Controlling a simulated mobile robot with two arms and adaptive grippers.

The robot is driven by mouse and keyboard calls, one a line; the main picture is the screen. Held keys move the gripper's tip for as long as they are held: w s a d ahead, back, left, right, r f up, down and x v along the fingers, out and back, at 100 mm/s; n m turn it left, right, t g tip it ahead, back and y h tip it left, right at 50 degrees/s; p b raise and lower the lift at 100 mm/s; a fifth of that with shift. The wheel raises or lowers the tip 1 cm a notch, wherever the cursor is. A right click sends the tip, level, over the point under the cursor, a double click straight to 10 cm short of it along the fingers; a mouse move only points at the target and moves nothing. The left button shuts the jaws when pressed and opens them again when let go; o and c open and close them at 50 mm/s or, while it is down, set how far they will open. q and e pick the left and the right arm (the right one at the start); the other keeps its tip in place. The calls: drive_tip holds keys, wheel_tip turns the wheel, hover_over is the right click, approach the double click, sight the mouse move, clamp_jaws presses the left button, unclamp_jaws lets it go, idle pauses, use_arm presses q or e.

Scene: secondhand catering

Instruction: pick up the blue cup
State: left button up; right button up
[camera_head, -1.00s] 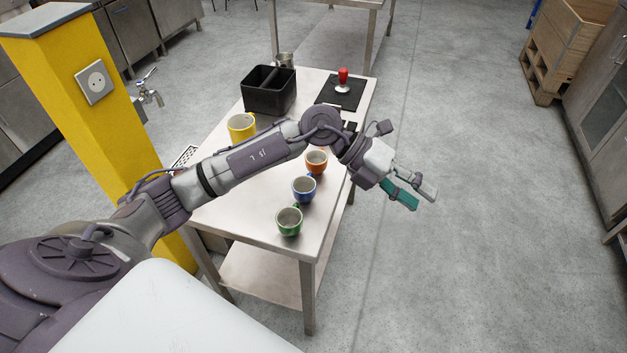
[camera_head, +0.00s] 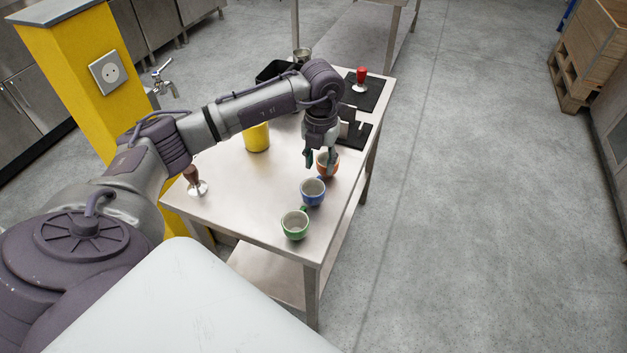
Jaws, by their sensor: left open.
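The blue cup (camera_head: 313,193) stands upright on the steel table (camera_head: 245,205), in the middle of a row of three cups. The green cup (camera_head: 295,225) is in front of it and the orange cup (camera_head: 330,170) is behind it. My left gripper (camera_head: 319,160) points down over the table, with its open fingers at the orange cup, just behind the blue cup. It partly hides the orange cup. I cannot tell whether the fingers touch that cup. My right gripper is not in view.
A red-handled tamper (camera_head: 361,78) on a black mat and a black bin (camera_head: 272,71) are at the back. A yellow pillar (camera_head: 82,75) stands at the left.

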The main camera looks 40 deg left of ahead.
sight(315, 191)
use_arm(q)
drive_tip(key=shift+f+p, duration=0.5)
drive_tip(key=shift+f, duration=2.3)
clamp_jaws()
